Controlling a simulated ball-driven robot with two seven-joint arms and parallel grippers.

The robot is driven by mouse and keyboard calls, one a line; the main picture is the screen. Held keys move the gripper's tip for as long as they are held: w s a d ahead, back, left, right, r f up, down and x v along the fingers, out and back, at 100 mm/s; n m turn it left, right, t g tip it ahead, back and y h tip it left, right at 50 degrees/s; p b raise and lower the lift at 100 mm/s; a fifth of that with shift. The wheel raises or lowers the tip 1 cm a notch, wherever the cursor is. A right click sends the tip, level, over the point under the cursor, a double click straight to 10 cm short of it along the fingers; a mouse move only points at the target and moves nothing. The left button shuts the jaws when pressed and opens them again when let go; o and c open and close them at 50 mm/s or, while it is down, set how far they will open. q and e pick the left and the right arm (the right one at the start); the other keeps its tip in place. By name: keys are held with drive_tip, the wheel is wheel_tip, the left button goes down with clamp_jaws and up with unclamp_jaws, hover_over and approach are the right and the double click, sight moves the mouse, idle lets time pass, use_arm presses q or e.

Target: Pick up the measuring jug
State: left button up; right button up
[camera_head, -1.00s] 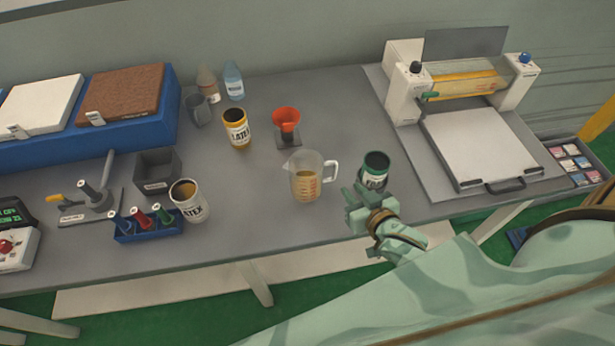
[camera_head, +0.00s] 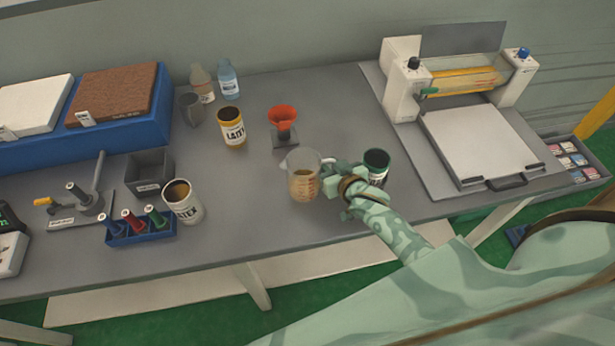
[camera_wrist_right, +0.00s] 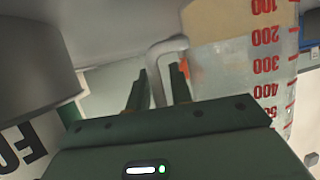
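The measuring jug (camera_head: 303,185) is clear, holds an amber liquid and stands upright on the bench. My right gripper (camera_head: 337,180) is at the handle on the jug's right side and partly hides it. In the right wrist view, the jug wall (camera_wrist_right: 225,65) with red marks fills the upper right. There the two fingers of my right gripper (camera_wrist_right: 160,88) stand apart, with the pale handle (camera_wrist_right: 157,75) between them. They do not look closed on it. My left gripper is not in view.
A dark green tin (camera_head: 376,166) stands close to the right of my right gripper; its grey side (camera_wrist_right: 35,65) looms in the wrist view. A red funnel (camera_head: 283,115) on a stand is behind the jug. A white latex tin (camera_head: 184,203) is left, with clear bench between.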

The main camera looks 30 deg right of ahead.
clamp_jaws()
drive_tip(key=shift+r, duration=0.1)
